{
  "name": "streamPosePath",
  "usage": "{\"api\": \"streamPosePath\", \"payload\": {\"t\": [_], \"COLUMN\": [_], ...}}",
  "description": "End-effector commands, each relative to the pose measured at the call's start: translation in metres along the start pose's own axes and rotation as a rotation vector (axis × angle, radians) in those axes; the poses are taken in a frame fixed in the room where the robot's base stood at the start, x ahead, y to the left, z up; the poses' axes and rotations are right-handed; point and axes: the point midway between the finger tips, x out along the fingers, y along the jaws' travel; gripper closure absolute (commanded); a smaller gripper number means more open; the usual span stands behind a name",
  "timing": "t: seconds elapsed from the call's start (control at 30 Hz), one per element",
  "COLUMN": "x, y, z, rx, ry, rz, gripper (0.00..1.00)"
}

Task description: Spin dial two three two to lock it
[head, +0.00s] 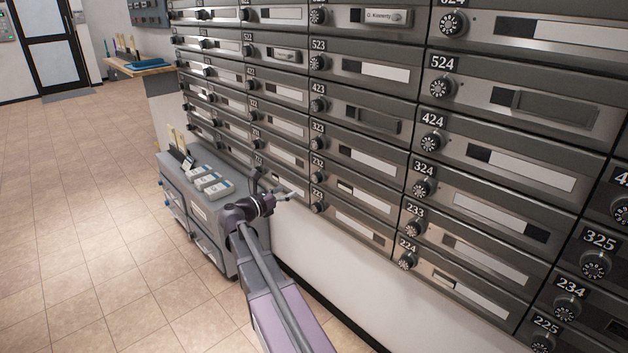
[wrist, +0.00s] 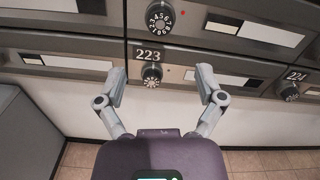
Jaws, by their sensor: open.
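My gripper (head: 275,184) is open and empty, left of and apart from dial 232 in the head view. In the wrist view, my gripper (wrist: 161,78) has its fingers spread to either side of dial 223 (wrist: 152,75), below the upper dial.
Rows of similar mailboxes surround it, with dial 323 (head: 318,140) above and dial 224 (wrist: 289,91) to the right. A grey cabinet (head: 197,215) with small boxes on top stands left of my arm. The tiled floor (head: 80,230) at left is clear.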

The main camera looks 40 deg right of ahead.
Motion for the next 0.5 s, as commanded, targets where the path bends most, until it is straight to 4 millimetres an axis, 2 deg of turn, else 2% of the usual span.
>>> {"api": "streamPosePath", "payload": {"t": [0.5], "x": [0.074], "y": [0.001], "z": [0.0], "rx": [0.0], "ry": [0.001], "rz": [-0.002], "gripper": [0.13]}}
